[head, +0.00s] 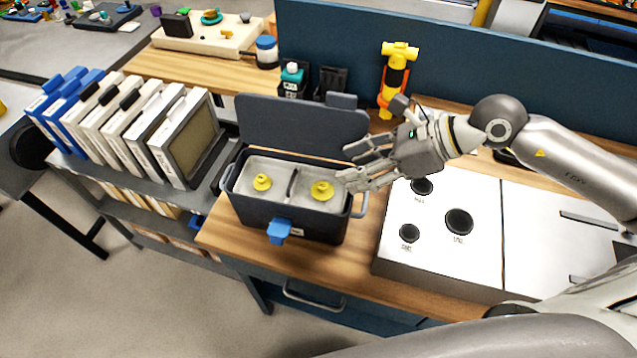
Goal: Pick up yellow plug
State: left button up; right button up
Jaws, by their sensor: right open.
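Two yellow plugs lie in a dark open case on the wooden bench. One yellow plug (262,182) is in the left compartment and the other yellow plug (322,190) is in the right compartment. The case (285,216) has its lid (300,124) raised at the back and a blue latch (279,230) in front. My right gripper (349,167) is open and empty, its fingers pointing left over the right edge of the case. It is close to the right plug, apart from it as far as I can tell. My left gripper is not in view.
A silver panel (480,268) with round black holes stands right of the case. A rack of framed filters (140,125) is on the left. An orange and yellow tool (394,80) stands by the blue back panel (450,60).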

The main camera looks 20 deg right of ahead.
aim_at(324, 186)
jog(key=shift+n+h, duration=0.3)
jog(key=shift+h, duration=0.3)
jog(key=f, duration=0.1)
jog(key=w+f+p, duration=0.1)
jog(key=f, duration=0.1)
jog(key=w+a+f+p, duration=0.1)
jog(key=f, duration=0.1)
jog(key=shift+w+a, duration=0.1)
jog(key=shift+w+a+f+p, duration=0.1)
jog(key=shift+a+f+p, duration=0.15)
jog(key=shift+a+p, duration=0.15)
jog(key=p+x, duration=0.2)
jog(key=x, duration=0.2)
jog(key=shift+w+f, duration=0.1)
jog(key=shift+f, duration=0.15)
jog(key=shift+c, duration=0.3)
jog(key=shift+c, duration=1.2)
